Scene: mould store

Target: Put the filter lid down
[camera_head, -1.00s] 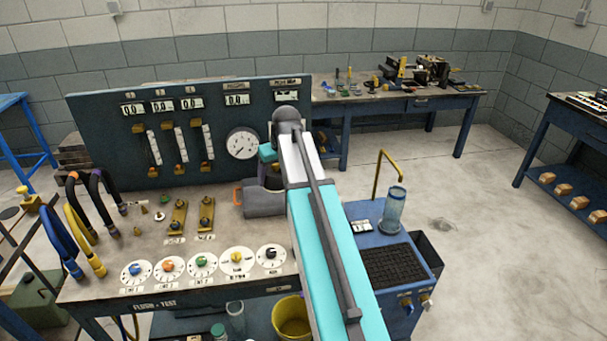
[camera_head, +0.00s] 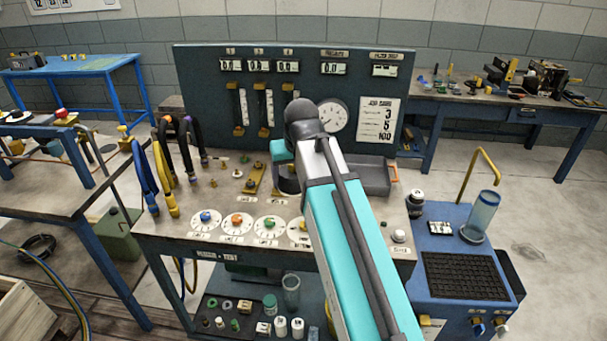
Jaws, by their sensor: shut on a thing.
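My arm reaches over the flush-test bench (camera_head: 180,226), and its own links hide its far end. A teal and dark piece of my wrist shows left of the arm, above the bench top. My gripper's jaws are not visible behind the arm. I cannot make out the filter lid in this view. A grey open tray (camera_head: 376,180) with an orange end piece sits on the bench just right of my arm, and its left part is hidden by the arm.
The bench carries numbered dials (camera_head: 237,221), curved hoses (camera_head: 162,170) and an upright gauge panel (camera_head: 205,105). A blue cart (camera_head: 455,248) with a clear cylinder (camera_head: 481,214) stands on the right. Small jars and parts lie on a lower shelf (camera_head: 250,312). Another work table (camera_head: 60,148) stands left.

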